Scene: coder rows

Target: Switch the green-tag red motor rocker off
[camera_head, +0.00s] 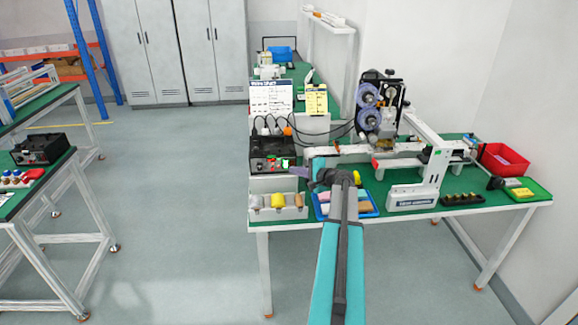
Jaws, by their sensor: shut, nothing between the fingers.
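A dark control box (270,143) stands near the left end of the green-topped workbench. Its front panel carries small knobs and red and green parts, with a bright green patch (285,163) at the lower right. The red motor rocker is too small to make out, and I cannot tell its position. My gripper (298,171) is shut and empty. In the picture it lies just right of and slightly below the green patch. I cannot tell whether it touches the panel. My arm comes up from the bottom of the view and covers part of the bench.
A white bin with yellow and tan spools (278,214) stands in front of the box. A blue tray (364,207) lies partly behind my arm. A white machine frame (428,180) and red bin (503,158) are to the right. Another dark box (40,148) is on the left table.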

